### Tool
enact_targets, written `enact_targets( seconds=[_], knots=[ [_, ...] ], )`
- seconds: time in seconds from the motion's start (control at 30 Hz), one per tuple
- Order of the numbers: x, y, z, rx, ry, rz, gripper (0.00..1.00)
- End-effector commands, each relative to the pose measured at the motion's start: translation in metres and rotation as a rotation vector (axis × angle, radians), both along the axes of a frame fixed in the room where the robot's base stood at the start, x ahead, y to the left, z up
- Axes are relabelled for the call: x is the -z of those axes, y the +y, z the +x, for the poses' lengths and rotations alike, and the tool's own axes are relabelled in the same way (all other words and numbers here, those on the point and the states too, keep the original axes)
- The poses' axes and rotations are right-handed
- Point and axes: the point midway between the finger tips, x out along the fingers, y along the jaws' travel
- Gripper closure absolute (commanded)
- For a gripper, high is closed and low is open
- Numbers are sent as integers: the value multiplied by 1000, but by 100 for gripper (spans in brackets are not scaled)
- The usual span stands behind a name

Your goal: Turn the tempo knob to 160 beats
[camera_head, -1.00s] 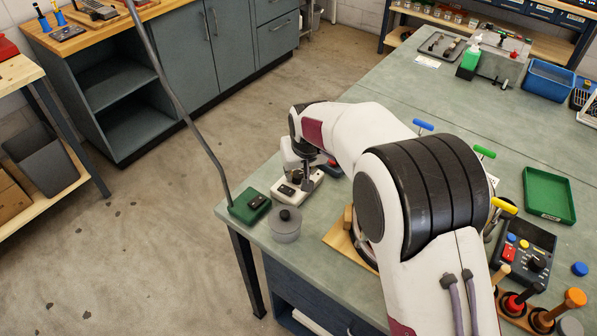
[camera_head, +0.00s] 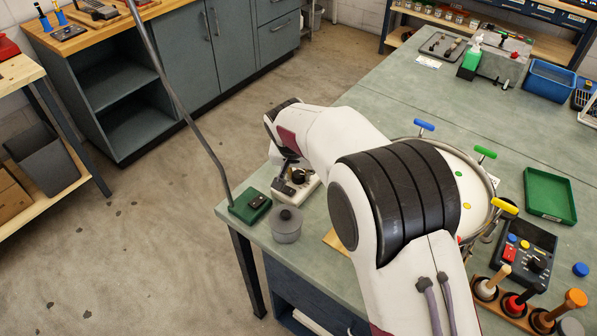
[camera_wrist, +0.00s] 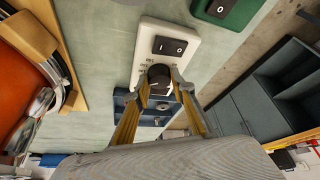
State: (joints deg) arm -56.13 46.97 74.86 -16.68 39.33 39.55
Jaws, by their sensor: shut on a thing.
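The tempo knob is a round black dial (camera_wrist: 158,76) on a white box (camera_wrist: 184,18). In the head view the white box (camera_head: 306,190) stands near the table's left corner, with the dark knob (camera_head: 298,177) on top. My gripper (camera_wrist: 162,84) has its two yellowish fingers on either side of the knob, shut on it. A black rocker switch (camera_wrist: 169,46) sits on the same box. In the head view my fingertips are too small to make out clearly.
A green box (camera_head: 250,206) with a dark switch and a grey lidded pot (camera_head: 286,225) stand close to the white box. A drum (camera_head: 476,182) with coloured handles is right of my arm. A dark control panel (camera_head: 527,255) and a green tray (camera_head: 549,195) lie farther right.

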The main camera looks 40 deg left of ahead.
Motion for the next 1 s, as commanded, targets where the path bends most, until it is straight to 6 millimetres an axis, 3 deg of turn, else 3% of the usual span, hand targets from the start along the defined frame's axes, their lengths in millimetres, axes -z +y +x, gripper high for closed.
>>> enact_targets(
  seconds=[0.6, 1.0],
  knots=[
    [0, 3, -1, 312, -1, 1, 97],
    [0, 2, 0, 389, 0, 0, 97]
  ],
)
